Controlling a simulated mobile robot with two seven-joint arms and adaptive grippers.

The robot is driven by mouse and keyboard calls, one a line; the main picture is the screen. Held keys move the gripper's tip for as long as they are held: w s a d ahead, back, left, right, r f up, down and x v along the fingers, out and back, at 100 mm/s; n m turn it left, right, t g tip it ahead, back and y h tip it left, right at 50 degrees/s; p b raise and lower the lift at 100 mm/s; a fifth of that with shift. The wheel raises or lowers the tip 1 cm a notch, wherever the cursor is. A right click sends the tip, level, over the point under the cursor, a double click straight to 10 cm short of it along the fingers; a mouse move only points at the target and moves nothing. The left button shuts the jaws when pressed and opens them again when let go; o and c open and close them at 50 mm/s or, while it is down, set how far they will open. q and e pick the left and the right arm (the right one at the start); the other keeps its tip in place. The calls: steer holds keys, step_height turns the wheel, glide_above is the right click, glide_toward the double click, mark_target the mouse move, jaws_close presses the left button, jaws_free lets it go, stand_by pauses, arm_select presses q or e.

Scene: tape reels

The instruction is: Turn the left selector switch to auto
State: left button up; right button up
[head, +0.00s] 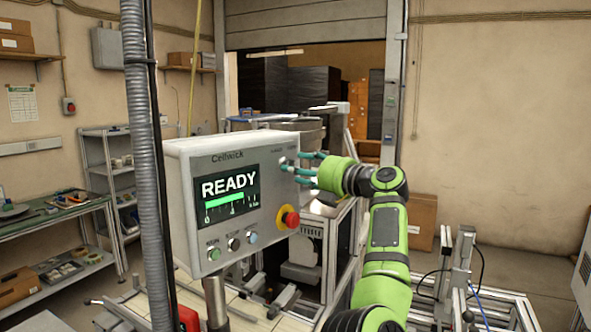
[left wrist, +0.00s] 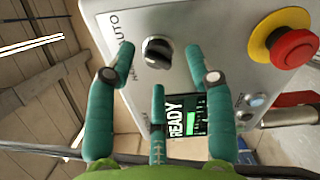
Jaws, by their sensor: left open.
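The selector switch is a dark round knob (left wrist: 157,52) on the grey control panel (left wrist: 235,30), beside printed lettering that includes AUTO. I cannot tell for sure which position it points to. My left gripper (left wrist: 160,78) is open, its teal fingers spread in front of the knob and apart from it. In the head view my left gripper (head: 306,170) is at the upper right of the control panel (head: 185,205); the knob is too small and partly covered there to make out. My right gripper is not in view.
The panel's screen (head: 230,197) reads READY. A red emergency stop (head: 291,219) on a yellow base sits below my left gripper. Small buttons (head: 233,244) line the panel's lower edge. A grey hose (head: 145,160) hangs left of the panel.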

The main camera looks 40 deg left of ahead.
arm_select(q)
steer(key=d, duration=1)
steer(key=shift+d, duration=0.2)
